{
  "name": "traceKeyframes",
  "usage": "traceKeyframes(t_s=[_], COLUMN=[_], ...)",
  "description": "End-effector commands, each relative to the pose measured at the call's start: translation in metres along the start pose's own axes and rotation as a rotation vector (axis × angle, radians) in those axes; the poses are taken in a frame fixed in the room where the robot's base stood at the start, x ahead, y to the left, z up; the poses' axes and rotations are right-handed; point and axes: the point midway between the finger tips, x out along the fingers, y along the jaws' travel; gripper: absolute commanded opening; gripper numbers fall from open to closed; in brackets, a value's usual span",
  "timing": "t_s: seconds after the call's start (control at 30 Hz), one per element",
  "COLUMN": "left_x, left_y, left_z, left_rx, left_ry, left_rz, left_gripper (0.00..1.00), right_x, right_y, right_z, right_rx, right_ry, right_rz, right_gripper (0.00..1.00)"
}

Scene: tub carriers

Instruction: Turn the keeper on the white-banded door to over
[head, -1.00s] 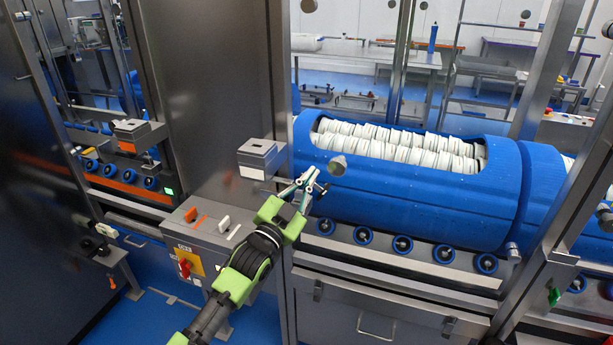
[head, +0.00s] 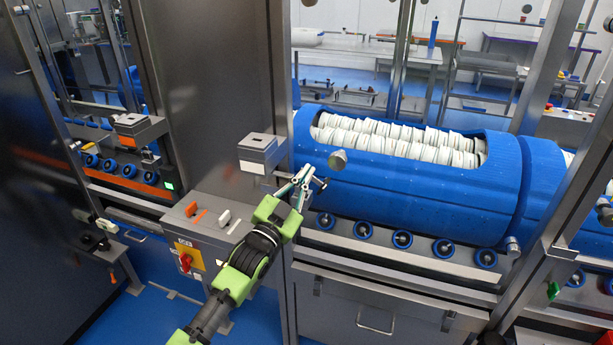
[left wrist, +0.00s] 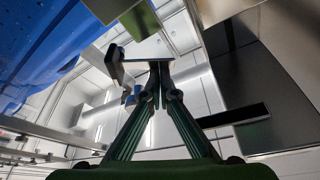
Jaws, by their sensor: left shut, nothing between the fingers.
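A grey block with a white band (head: 252,167) stands on the frame just left of the blue drum. A small dark lever-like part (head: 320,183), which looks like the keeper, is just right of my left gripper (head: 304,172). My left gripper is shut and empty, its tips close to that part. In the left wrist view the fingertips (left wrist: 157,72) meet, and a dark bent part (left wrist: 117,66) is close left of them. I cannot tell whether they touch, nor read the keeper's position. My right gripper is in neither view.
A grey cylinder (head: 338,160) sticks out just above the tips. A similar orange-banded block (head: 128,147) is at left. A control box with a red switch (head: 186,261) lies beside my arm.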

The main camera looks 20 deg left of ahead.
Motion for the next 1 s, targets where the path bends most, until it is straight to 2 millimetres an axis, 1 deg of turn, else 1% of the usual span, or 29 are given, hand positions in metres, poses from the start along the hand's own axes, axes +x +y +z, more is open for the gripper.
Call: traceKeyframes(t_s=[0.27,0.7,1.0], left_x=[-0.003,-0.008,-0.01], left_y=[0.001,0.0,0.001], left_z=[0.007,0.022,0.027], left_rx=[-0.074,-0.342,-0.453], left_ry=[-0.004,-0.004,-0.004], left_rz=[-0.025,-0.118,-0.157], left_gripper=[0.0,0.0,0.0], right_x=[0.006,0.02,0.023], right_y=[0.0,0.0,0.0], right_z=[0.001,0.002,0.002], right_rx=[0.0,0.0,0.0], right_ry=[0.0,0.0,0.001], right_rz=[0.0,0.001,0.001], right_gripper=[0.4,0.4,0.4])
